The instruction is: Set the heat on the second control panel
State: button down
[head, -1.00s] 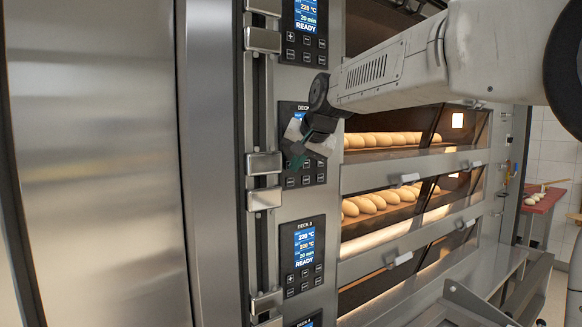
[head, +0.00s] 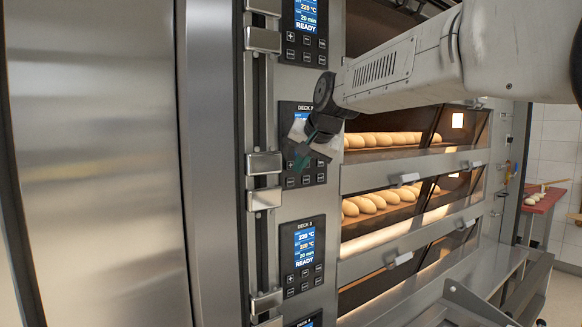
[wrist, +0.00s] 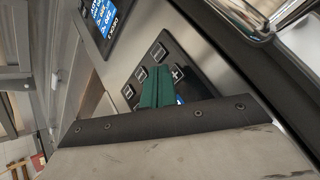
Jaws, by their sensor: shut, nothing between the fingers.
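The DECK 2 control panel (head: 304,181) is the second black panel down in the head view, with a small blue screen above rows of buttons. My gripper (head: 299,164) is in front of it and hides most of its screen and some buttons. In the wrist view the shut green fingers (wrist: 158,72) lie over the panel (wrist: 186,76), close to its plus button (wrist: 178,73). A sliver of blue screen shows beside the fingers. I cannot tell whether the fingertips touch a button. Nothing is held.
Another panel (head: 304,30) is above. Metal brackets (head: 264,163) stick out at the left of the panels. Glazed oven decks with loaves (head: 383,140) and door handles (head: 398,259) lie to the right.

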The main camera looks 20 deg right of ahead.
jog(key=shift+w, duration=0.15)
jog(key=shift+w+a, duration=0.15)
jog(key=shift+w, duration=0.15)
jog(key=shift+w+a, duration=0.1)
jog(key=shift+w, duration=0.2)
dwell(0.8)
jog(key=shift+s, duration=0.1)
jog(key=shift+s+d, duration=0.25)
jog(key=shift+s, duration=0.4)
jog(key=shift+s+d, duration=0.25)
jog(key=shift+s, duration=0.55)
jog(key=shift+s+d, duration=0.25)
jog(key=shift+s, duration=0.5)
jog(key=shift+s+d, duration=0.25)
jog(key=shift+s, duration=0.55)
